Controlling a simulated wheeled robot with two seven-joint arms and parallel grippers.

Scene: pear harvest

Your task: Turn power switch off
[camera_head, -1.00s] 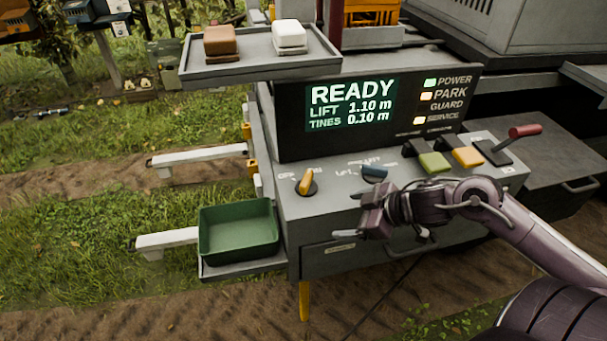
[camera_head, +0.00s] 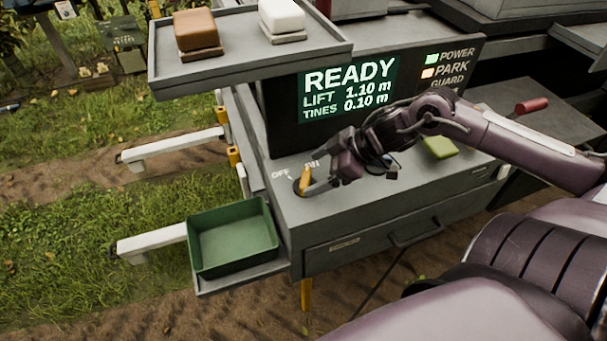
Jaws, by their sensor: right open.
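The power switch (camera_head: 304,179) is an orange rotary knob at the left end of the grey console top. White OFF and ON labels sit behind it, and the knob points toward the ON side. My right gripper (camera_head: 311,184) is open at the knob, its fingers close around or beside it; I cannot tell whether they touch it. The display (camera_head: 348,88) reads READY, LIFT 1.10 m, TINES 0.10 m. The POWER lamp (camera_head: 432,59) is lit green. My left gripper is not in view.
A green bin (camera_head: 232,240) stands on a low shelf left of the console. A raised tray (camera_head: 250,58) holds a brown block and a white block.

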